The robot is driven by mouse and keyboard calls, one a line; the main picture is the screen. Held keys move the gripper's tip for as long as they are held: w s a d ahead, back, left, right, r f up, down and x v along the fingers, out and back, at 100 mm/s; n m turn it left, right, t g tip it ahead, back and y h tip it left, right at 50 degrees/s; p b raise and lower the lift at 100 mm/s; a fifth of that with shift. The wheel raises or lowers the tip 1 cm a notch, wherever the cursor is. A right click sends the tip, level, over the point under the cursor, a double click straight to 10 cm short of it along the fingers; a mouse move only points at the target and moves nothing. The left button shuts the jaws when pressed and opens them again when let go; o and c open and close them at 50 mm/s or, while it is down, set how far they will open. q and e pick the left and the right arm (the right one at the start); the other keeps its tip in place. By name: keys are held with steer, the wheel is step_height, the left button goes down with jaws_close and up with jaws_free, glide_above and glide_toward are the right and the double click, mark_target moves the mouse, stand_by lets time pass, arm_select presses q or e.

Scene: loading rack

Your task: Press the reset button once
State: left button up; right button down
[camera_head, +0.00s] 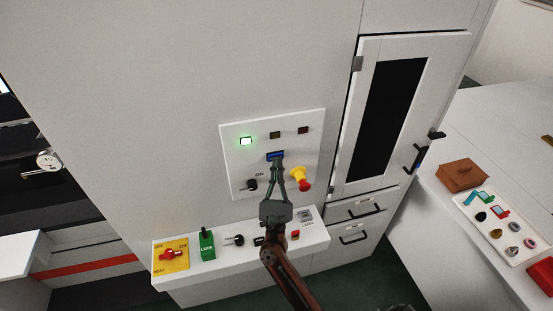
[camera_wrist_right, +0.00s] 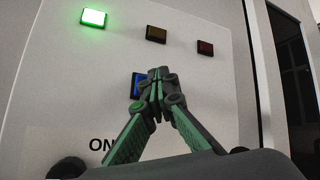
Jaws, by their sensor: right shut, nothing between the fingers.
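The blue button (camera_head: 275,155), which I take for the reset button, is on the upright white panel (camera_head: 236,165), below the middle lamp. My right gripper (camera_head: 277,162) is shut and empty, with its fingertips right at the button's lower edge in the head view. In the right wrist view the fingertips (camera_wrist_right: 157,74) cover most of the blue button (camera_wrist_right: 136,86), and only its left part shows. I cannot tell whether the tips touch it. My left gripper is not in view.
A lit green lamp (camera_head: 246,141) and two dark lamps sit above the button. A black switch (camera_head: 251,185) and a red-and-yellow emergency knob (camera_head: 300,179) flank my gripper. A shelf (camera_head: 215,262) with more controls juts out below. A side table (camera_head: 487,137) holds small parts.

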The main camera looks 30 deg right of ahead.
steer(key=shift+s, duration=0.15)
steer(key=shift+s+a, duration=0.2)
steer(key=shift+s, duration=0.45)
steer(key=s, duration=0.2)
steer(key=s+a, duration=0.1)
steer(key=s, duration=0.2)
steer(key=shift+a, duration=0.1)
stand_by(0.3)
steer(key=shift+w, duration=0.1)
stand_by(0.6)
